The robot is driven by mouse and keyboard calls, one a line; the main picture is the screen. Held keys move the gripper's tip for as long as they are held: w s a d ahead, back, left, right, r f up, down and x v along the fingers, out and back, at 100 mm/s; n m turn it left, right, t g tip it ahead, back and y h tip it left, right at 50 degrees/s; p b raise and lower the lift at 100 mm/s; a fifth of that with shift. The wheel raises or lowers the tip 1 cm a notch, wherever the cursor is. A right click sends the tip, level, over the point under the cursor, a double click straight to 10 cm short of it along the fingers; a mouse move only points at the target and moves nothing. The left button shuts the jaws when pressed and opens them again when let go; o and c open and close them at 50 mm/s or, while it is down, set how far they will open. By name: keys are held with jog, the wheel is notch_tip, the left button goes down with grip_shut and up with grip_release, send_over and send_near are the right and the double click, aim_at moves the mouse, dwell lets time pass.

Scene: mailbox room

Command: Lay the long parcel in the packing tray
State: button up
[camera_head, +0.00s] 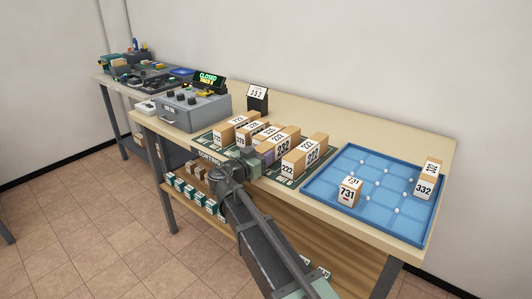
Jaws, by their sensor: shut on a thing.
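The long parcel (284,145), a tan box with white labels reading 232, stands in the group of boxes on the dark green sorting mat (312,160). My gripper (264,156) reaches it from the front left and is shut at its near end. The fingertips are small here and partly hidden by the wrist, and I cannot tell whether the parcel is off the mat. The blue packing tray (375,199) lies at the right end of the bench, with white pegs on its floor. It holds a box marked 731 (350,191) at front left and a box marked 332 (425,187) at the right.
Boxes marked 222 (303,156) and 328 (250,133) stand close on either side. A grey control box (196,108) with a lit sign and a small card stand (258,98) are further back. The tray's middle is free apart from pegs. A lower shelf holds small boxes.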

notch_tip(320, 180, up, 20)
jog(key=p, duration=1.9)
jog(key=shift+p, duration=0.35)
notch_tip(320, 180, down, 21)
jog(key=b, duration=2)
jog(key=shift+r+b, duration=0.15)
jog(key=shift+b, duration=0.25)
jog(key=shift+r+p, duration=0.3)
jog(key=shift+r, duration=0.05)
jog(key=shift+f, duration=0.25)
jog(key=o, duration=1.3)
jog(key=shift+c, duration=0.2)
jog(key=shift+r, duration=0.1)
